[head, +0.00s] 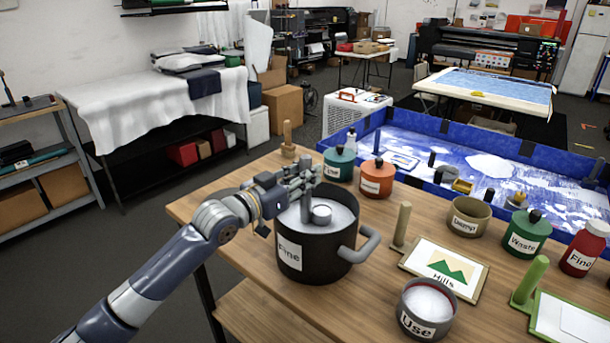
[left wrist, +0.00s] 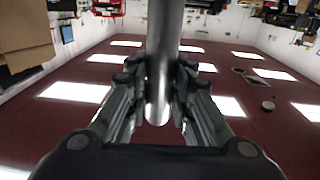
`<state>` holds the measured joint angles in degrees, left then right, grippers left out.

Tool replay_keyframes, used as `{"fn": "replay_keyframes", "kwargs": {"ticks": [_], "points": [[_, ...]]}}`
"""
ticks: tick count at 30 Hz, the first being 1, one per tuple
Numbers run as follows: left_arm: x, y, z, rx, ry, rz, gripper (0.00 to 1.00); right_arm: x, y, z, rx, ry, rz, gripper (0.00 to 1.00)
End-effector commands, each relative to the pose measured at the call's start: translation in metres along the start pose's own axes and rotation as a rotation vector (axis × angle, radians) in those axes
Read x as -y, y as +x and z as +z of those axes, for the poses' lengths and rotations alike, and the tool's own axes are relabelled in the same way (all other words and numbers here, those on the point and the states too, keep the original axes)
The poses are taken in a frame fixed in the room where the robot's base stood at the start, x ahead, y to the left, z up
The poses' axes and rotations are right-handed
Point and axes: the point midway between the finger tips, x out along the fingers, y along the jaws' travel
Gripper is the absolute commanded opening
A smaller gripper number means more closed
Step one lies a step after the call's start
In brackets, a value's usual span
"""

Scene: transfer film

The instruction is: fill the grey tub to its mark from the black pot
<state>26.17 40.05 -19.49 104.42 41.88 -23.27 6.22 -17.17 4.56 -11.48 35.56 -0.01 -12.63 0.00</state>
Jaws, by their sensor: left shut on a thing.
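My left gripper (head: 303,184) is over the black pot (head: 303,256), labelled "Fine", which is filled with white powder. The gripper is shut on the grey upright handle of a scoop (head: 307,208). The scoop's small round cup (head: 321,213) is at the powder inside the pot; how deep it sits I cannot tell. In the left wrist view the handle (left wrist: 162,40) stands between the fingers of the gripper (left wrist: 159,78). The grey tub (head: 417,325), labelled "Use", stands at the front right with white powder in it. My right gripper is not in view.
Lidded green (head: 338,164) and orange (head: 376,178) jars stand behind the pot. A "Damp" bowl (head: 467,216) and green "Waste" jar (head: 526,233) stand at right. A blue-walled tray (head: 459,158) lies behind.

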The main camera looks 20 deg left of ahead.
Motion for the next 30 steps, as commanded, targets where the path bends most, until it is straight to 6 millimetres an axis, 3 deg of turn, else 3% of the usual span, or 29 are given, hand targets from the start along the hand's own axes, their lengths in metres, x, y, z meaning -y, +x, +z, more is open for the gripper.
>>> {"fn": "replay_keyframes", "kwargs": {"ticks": [3, 27, 30], "points": [[0.000, 0.000, -0.019, -0.003, 0.002, 0.000, 0.00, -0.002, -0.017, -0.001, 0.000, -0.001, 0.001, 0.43], [0.000, -0.001, -0.099, -0.003, 0.001, 0.000, 0.00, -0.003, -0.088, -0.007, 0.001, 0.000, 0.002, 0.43], [0.000, -0.001, -0.102, -0.002, 0.001, 0.000, 0.00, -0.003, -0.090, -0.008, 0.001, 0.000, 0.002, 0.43]]}}
